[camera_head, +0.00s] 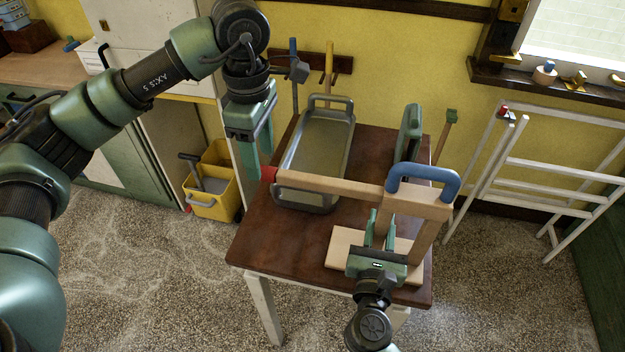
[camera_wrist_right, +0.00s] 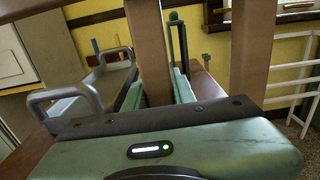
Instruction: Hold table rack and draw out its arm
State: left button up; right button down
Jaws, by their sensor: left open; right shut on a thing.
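The wooden table rack (camera_head: 405,203) stands upright on its pale base board at the table's front right, with a blue handle (camera_head: 423,180) on top. Its wooden arm (camera_head: 330,184) reaches left across the tray and ends in a red tip (camera_head: 268,174). My right gripper (camera_head: 379,230) is shut on a rack post, which shows between its fingers in the right wrist view (camera_wrist_right: 150,50). My left gripper (camera_head: 258,165) is open and empty, pointing down close to the red tip. I cannot tell whether they touch.
A grey metal tray (camera_head: 318,145) stands on the brown table (camera_head: 255,240) behind the arm. A green item (camera_head: 410,132) stands behind the rack. A yellow bucket (camera_head: 215,180) is on the floor at left, a white drying rack (camera_head: 540,172) at right.

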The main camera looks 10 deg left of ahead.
pick_arm(q)
jog(key=shift+r, duration=1.9)
pick_arm(e)
jog(key=shift+a, duration=0.1)
jog(key=c, duration=1.1)
grip_release()
jog(key=shift+s, duration=0.1)
jog(key=s, duration=1.1)
jog(key=shift+s, duration=0.4)
jog(key=o, duration=0.5)
